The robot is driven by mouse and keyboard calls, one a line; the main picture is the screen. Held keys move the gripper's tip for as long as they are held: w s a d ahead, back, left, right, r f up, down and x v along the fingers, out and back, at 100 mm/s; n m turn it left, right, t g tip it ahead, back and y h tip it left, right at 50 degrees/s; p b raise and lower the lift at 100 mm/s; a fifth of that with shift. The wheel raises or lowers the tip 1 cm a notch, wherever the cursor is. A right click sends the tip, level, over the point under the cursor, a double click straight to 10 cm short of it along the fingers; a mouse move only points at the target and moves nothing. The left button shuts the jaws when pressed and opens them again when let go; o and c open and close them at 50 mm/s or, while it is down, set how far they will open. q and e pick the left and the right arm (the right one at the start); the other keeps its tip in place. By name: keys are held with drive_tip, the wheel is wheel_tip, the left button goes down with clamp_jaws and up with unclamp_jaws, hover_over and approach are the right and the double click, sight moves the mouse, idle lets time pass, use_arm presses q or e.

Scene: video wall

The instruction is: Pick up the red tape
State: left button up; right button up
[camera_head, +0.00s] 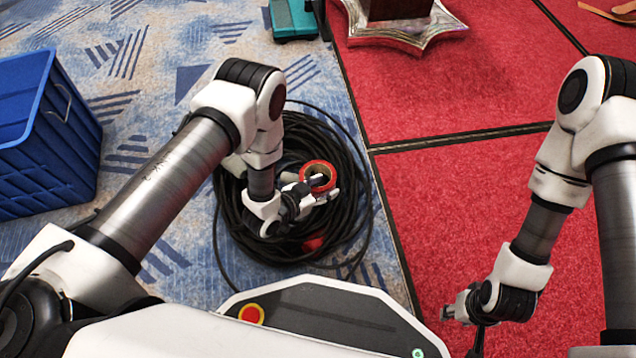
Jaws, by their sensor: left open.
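The red tape (319,165) is a roll with a pale core, on or just above the right part of a coil of black cable (357,215). My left gripper (318,186) is open at the roll. Its fingers overlap the near side of the roll, and one dark finger part shows at the ring's opening. I cannot tell whether the fingers touch the tape. My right gripper (447,312) is low at the right over the red carpet, far from the tape. Its fingertips are too small and turned to read.
A blue crate (50,135) stands at the left. A teal case (292,20) and a shiny star-shaped metal base (400,32) are at the back. Another red item (313,244) lies in the cable coil. The red carpet (450,215) between my arms is clear.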

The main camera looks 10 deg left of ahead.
use_arm(q)
drive_tip(key=shift+w, duration=0.1)
clamp_jaws()
